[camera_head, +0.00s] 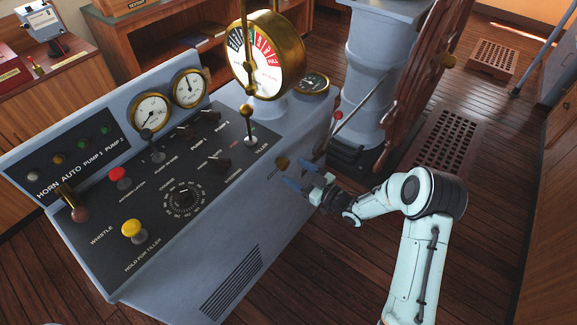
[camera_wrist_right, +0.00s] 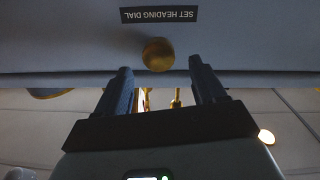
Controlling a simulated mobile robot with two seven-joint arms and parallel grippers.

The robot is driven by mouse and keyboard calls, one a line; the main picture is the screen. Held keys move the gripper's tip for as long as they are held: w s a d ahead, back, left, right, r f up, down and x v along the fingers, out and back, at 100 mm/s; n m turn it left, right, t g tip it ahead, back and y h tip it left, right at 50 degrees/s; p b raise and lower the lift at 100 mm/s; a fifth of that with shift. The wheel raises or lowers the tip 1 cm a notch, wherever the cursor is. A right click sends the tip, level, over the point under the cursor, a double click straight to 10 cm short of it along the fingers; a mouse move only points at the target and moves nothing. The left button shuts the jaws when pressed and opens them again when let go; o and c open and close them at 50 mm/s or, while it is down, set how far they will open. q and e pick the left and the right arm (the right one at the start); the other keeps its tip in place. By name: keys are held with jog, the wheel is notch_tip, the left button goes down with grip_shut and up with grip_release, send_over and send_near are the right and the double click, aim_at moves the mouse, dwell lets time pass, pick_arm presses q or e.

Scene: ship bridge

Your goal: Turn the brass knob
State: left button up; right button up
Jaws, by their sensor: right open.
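The small round brass knob (camera_head: 282,162) sits on the side face of the blue-grey console, near its right end. In the right wrist view the knob (camera_wrist_right: 158,54) is between and just beyond the fingertips, close to an upside-down label reading SET HEADING DIAL (camera_wrist_right: 159,14). My right gripper (camera_head: 300,174) is open, with its blue fingers pointing at the knob; it also shows in the wrist view (camera_wrist_right: 160,68). The fingers do not appear shut on the knob; whether either touches it I cannot tell. My left gripper is not in view.
The console top (camera_head: 215,185) carries levers, buttons, a black dial (camera_head: 184,196) and gauges. A brass engine telegraph (camera_head: 267,55) stands at its back. A wooden wheel (camera_head: 425,75) on a grey pedestal (camera_head: 380,65) is behind. Wooden floor (camera_head: 490,190) is clear at right.

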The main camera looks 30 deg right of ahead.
aim_at(287, 166)
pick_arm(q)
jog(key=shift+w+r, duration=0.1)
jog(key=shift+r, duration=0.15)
pick_arm(e)
jog(key=shift+x, duration=1.9)
jog(key=shift+d, duration=0.1)
jog(key=c, duration=1.1)
jog(key=shift+o, duration=0.2)
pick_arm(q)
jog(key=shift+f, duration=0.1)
pick_arm(e)
jog(key=shift+m, duration=0.3)
